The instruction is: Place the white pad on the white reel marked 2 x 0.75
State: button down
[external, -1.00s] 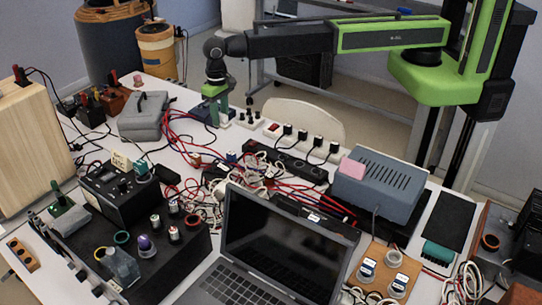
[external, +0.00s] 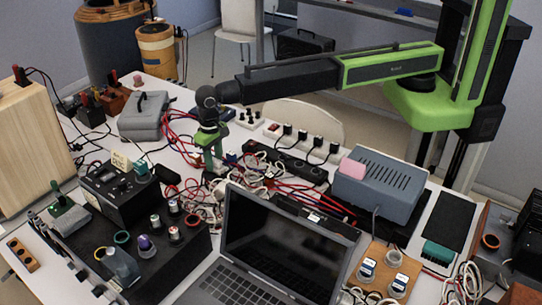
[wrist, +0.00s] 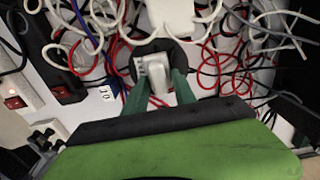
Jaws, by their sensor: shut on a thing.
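My gripper (external: 212,165) hangs over the cable clutter in the middle of the table, left of the laptop. In the wrist view its green fingers (wrist: 157,88) are closed on a small white piece, which looks like the white pad (wrist: 156,70). A dark round shape lies behind it, and white and red cables lie below. In the external view the held piece is too small to make out. Several white reel-like pieces with blue labels (external: 367,269) stand on a brown board at the lower right. Their markings are too small to read, so I cannot tell which is marked 2 x 0.75.
An open laptop (external: 283,240) stands at the front middle. A grey-blue box (external: 380,190) with a pink block (external: 352,169) stands at the right, behind the brown board (external: 379,252). A black instrument (external: 125,197) stands at the left. Loose cables cover the middle.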

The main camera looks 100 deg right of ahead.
aim_at(214, 159)
jog(key=shift+f, duration=0.25)
jog(key=c, duration=1)
grip_release()
jog(key=shift+r, duration=0.1)
jog(key=shift+r, duration=0.1)
notch_tip(214, 159, up, 12)
jog(key=p, duration=1.3)
jog(key=s+d+n, duration=0.3)
jog(key=s+d, duration=0.3)
jog(key=s, duration=0.3)
jog(key=s+d+n, duration=0.3)
jog(key=s+d, duration=0.2)
jog(key=s, duration=0.4)
jog(key=s+d+n, duration=0.3)
jog(key=s+d, duration=0.3)
jog(key=s, duration=0.4)
jog(key=shift+s+d, duration=0.1)
jog(key=shift+d, duration=0.25)
jog(key=shift+r, duration=0.1)
